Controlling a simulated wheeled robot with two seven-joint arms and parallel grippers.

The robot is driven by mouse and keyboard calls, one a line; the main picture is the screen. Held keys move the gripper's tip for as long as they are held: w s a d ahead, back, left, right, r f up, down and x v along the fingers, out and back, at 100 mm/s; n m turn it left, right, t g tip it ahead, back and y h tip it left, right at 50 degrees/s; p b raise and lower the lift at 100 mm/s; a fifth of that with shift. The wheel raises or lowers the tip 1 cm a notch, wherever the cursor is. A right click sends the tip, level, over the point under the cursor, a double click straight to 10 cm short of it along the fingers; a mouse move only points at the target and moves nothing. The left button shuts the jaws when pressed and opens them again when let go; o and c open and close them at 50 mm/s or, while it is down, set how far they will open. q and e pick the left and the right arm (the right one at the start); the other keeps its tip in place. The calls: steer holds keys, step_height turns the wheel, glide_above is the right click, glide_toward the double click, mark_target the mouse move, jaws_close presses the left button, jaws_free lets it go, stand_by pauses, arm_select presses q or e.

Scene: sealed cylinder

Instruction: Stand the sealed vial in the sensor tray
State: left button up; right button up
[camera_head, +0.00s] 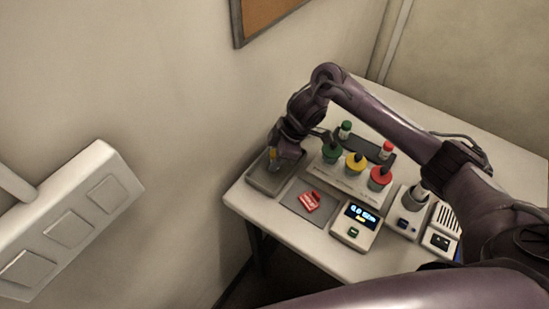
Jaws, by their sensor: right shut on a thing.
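My right gripper (279,158) reaches in from the right and points down over the shallow grey tray (262,190) at the table's left corner. It is shut on a small vial with a yellow part (273,153), mostly hidden by the fingers. I cannot tell whether the vial touches the tray floor. A green-capped vial (345,128) and a red-capped vial (387,148) stand in a dark rack (366,146) behind. My left gripper is not in view.
A pale block with green (332,153), yellow (354,163) and red (380,178) round tops stands right of the tray. A red item (309,201) lies on a grey mat. A display device (355,225) and other devices (407,212) stand along the front edge.

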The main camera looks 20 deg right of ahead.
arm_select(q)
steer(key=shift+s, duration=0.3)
arm_select(e)
steer(key=shift+f, duration=0.3)
steer(key=shift+f, duration=0.2)
steer(key=o, duration=1)
steer(key=shift+c, duration=0.2)
steer(key=shift+r, duration=0.1)
steer(key=shift+r, duration=0.3)
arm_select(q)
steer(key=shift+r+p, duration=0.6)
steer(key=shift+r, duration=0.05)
arm_select(e)
steer(key=v, duration=1.1)
steer(key=shift+d+r, duration=0.25)
steer(key=shift+s, duration=0.1)
